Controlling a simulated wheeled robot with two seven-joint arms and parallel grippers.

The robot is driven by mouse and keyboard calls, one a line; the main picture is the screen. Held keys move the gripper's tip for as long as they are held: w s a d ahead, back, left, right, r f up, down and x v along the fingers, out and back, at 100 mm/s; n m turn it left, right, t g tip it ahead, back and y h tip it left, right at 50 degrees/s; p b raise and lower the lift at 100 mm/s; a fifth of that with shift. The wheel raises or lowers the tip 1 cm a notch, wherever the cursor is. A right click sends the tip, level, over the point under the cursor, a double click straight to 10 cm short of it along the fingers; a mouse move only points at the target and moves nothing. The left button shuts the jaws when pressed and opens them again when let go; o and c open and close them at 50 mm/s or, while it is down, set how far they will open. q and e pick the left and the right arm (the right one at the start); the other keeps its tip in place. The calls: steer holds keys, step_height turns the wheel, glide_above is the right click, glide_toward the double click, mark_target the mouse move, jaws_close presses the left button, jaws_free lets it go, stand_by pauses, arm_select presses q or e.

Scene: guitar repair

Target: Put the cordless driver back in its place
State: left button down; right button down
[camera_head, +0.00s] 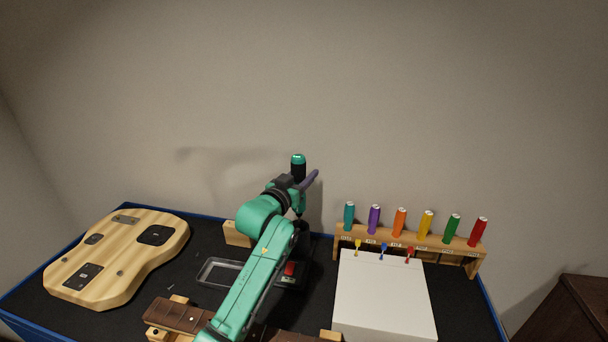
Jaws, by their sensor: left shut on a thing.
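The cordless driver (298,167), with a teal end and a black body, is upright in my left gripper (308,182). The gripper is shut on it above the back part of the bench, near the wall. The wrist and fingers hide the driver's middle, and its narrow dark lower part shows below them. I cannot make out a holder beneath it, as my arm and dark shadow cover that area. My right gripper is not in view.
A wooden rack (433,246) with several coloured-handled tools stands at the back right, behind a white board (385,300). A guitar body (120,255) lies at the left. A metal tray (218,271) and a wooden block (236,234) sit beside my arm.

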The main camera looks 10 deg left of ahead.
arm_select(q)
steer(key=shift+f+b, duration=0.7)
steer(key=shift+f, duration=0.85)
steer(key=shift+f+b, duration=0.9)
steer(key=shift+f, duration=0.5)
steer(key=shift+f+b, duration=0.8)
steer(key=shift+f, duration=0.7)
steer(key=shift+c, duration=1.5)
jaws_free()
steer(key=shift+f, duration=0.1)
